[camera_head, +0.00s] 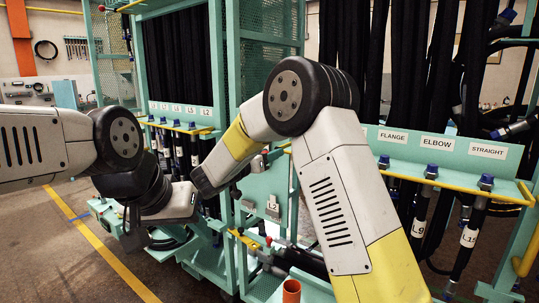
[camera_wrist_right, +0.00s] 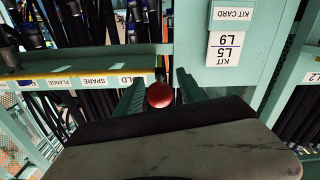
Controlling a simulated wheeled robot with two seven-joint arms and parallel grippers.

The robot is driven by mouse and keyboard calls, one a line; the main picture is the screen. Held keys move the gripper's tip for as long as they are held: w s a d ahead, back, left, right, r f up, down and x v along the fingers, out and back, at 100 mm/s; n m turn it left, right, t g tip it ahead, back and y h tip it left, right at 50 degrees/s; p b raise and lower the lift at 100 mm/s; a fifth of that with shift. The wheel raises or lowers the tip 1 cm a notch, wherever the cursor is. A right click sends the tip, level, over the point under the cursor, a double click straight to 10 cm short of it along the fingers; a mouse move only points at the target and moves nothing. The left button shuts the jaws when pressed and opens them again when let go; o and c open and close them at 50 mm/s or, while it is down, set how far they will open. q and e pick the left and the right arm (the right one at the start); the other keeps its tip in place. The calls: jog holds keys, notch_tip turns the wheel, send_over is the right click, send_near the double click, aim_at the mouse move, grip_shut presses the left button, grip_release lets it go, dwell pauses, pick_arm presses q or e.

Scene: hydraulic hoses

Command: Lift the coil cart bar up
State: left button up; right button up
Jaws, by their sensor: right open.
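In the right wrist view a round red knob (camera_wrist_right: 159,95) shows between the two fingers of my right gripper (camera_wrist_right: 160,84). The fingers are apart, one on each side of the knob; I cannot tell whether either touches it. The bar that the knob may belong to is hidden behind it, and I cannot pick out the coil cart bar for sure. In the head view my right wrist reaches down and left in front of the teal racks, its fingers not clear. My left gripper (camera_head: 135,232) hangs low at the left, pointing down over the floor; its finger opening is not clear.
Teal racks with dark hoses stand close ahead. A label ledge (camera_head: 440,145) reads FLANGE, ELBOW and STRAIGHT, with a yellow rail below. A kit card panel (camera_wrist_right: 226,45) stands beside the right gripper. An orange cup (camera_head: 291,291) is at bottom centre. Floor is open at lower left.

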jog(key=shift+w+d, duration=0.1)
grip_shut()
dwell(1.4)
